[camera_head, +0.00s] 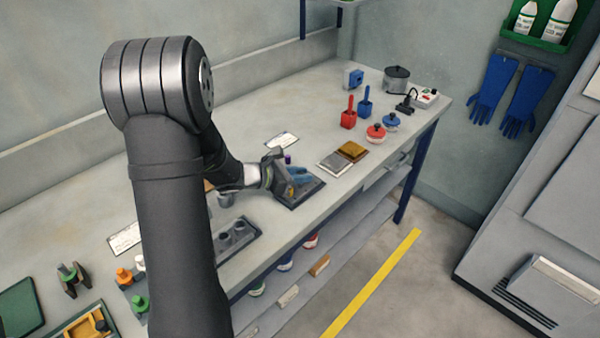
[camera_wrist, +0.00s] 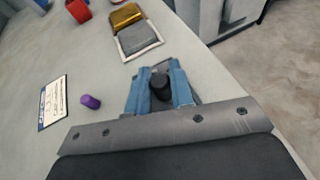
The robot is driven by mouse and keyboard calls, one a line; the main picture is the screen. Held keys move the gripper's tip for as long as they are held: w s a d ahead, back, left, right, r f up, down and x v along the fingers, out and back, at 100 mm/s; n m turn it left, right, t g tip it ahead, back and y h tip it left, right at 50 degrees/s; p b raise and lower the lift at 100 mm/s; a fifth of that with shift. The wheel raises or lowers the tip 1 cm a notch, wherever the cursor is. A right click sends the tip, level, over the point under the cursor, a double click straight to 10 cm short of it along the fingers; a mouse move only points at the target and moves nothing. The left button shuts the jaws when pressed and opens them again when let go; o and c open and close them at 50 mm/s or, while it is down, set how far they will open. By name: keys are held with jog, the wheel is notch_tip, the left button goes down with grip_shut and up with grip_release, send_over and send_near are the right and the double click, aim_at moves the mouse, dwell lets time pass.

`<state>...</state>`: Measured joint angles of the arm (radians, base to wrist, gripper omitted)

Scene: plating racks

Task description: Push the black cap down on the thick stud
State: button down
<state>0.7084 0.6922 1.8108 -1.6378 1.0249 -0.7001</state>
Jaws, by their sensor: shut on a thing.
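My gripper (camera_head: 298,176) is over the dark plate (camera_head: 312,191) near the bench's front edge. Its blue fingers (camera_wrist: 160,90) are shut on a black cap (camera_wrist: 161,86), whose round dark top shows between them in the wrist view. The thick stud is hidden under the cap and fingers, so I cannot tell whether the cap touches it or how far down it sits. A small purple piece (camera_wrist: 90,102) lies on the bench to the left of the fingers; it also shows behind my gripper in the head view (camera_head: 288,159).
A white label card (camera_wrist: 53,102) lies left of the purple piece. A panel with gold and grey squares (camera_wrist: 139,41) is ahead. A second dark rack (camera_head: 238,236) with grey studs is closer to my arm. Orange and green pieces (camera_head: 124,276) stand at the lower left. The bench's front edge is close.

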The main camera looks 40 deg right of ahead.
jog(key=shift+f, duration=1.15)
jog(key=c, duration=1.2)
grip_release()
jog(key=v, duration=1.7)
jog(key=shift+a+r, duration=0.1)
jog(key=shift+a, duration=0.15)
jog(key=shift+d, duration=0.1)
jog(key=x, duration=1.7)
jog(key=shift+d, duration=0.15)
